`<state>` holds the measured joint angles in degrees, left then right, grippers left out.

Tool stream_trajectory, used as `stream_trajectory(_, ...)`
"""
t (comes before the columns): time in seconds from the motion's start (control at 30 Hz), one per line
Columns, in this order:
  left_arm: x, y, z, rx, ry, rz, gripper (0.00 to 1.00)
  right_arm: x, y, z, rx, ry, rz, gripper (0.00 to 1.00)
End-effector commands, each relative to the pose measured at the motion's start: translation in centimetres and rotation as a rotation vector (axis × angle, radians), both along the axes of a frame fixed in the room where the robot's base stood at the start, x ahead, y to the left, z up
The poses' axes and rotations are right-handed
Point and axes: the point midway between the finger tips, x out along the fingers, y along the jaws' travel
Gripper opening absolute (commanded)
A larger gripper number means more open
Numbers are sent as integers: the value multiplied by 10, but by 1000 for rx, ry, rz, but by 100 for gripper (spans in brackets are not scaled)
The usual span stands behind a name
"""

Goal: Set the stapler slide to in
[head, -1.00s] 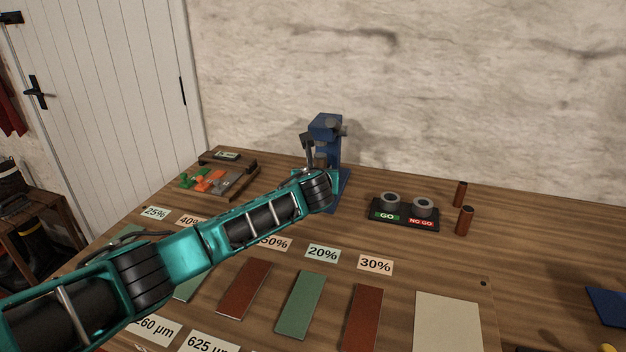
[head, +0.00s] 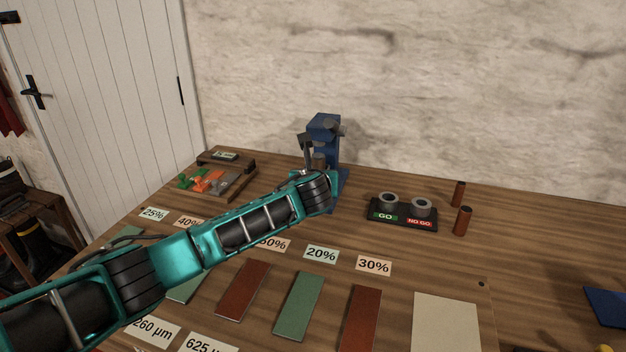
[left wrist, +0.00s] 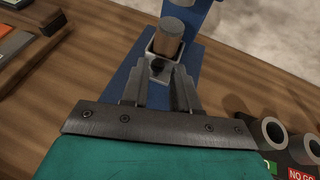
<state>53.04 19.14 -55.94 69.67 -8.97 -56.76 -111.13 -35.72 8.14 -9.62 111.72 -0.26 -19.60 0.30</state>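The blue stapler (head: 324,127) stands upright at the back of the bench, partly hidden behind my left arm in the head view. In the left wrist view, its blue base (left wrist: 190,62) carries a grey square slide (left wrist: 149,78) holding a brown cylinder (left wrist: 169,37). A dark knob (left wrist: 157,67) is on the slide's near side. My left gripper (left wrist: 160,75) points at the slide, fingers apart on either side of the knob. A small gap seems to remain between knob and fingers; contact cannot be told. My right gripper is not in view.
A gauge block marked GO and NO GO (head: 402,224) stands right of the stapler, with two brown cylinders (head: 463,220) beyond it. A tray of coloured parts (head: 236,186) lies to the left. Coated panels (head: 299,306) and percentage labels (head: 321,254) lie in front.

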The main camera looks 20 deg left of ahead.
Motion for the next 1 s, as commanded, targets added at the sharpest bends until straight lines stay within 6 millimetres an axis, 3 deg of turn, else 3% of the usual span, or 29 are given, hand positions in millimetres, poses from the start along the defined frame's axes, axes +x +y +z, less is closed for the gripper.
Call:
stream_trajectory(0.6, -87, -20, 40, 1, -5, -1, 29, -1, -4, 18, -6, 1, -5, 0)
stream_trajectory(1.0, -100, -22, 45, 1, -5, 2, 29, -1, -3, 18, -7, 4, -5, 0)
